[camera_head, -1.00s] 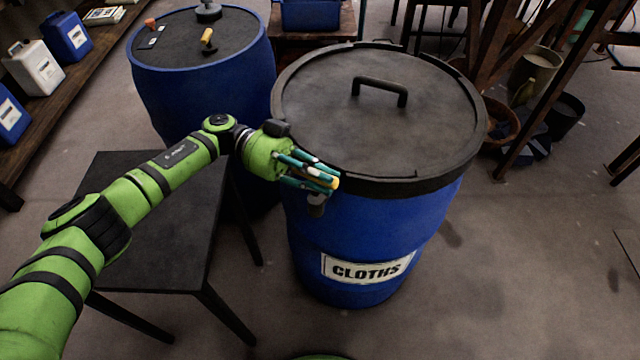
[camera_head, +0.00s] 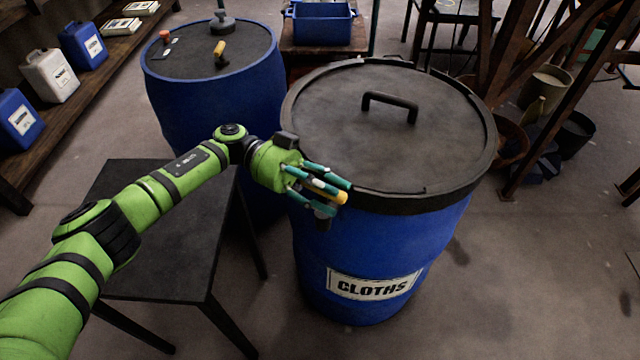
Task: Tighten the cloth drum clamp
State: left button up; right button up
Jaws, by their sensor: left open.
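The cloth drum (camera_head: 395,250) is a blue barrel with a white CLOTHS label, standing upright on the floor. Its black lid (camera_head: 345,115) with an arched handle is on top, and a black clamp ring (camera_head: 440,203) runs around the rim. My left gripper (camera_head: 343,192) is open at the drum's near left rim, its teal fingers around or beside a small yellow-tipped part (camera_head: 341,197). I cannot tell whether they touch it. A dark piece shows just below the fingers; the clamp's fastening there is mostly hidden by them. My right gripper is out of view.
A black table (camera_head: 165,260) stands under my left arm, left of the drum. A second blue drum (camera_head: 215,100) with items on top stands behind. A shelf (camera_head: 60,120) with jugs is at left. Stools and buckets crowd the right back; the floor at front right is clear.

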pick_arm(q)
jog(key=v, duration=0.7)
jog(key=shift+a, duration=0.1)
dwell(0.5)
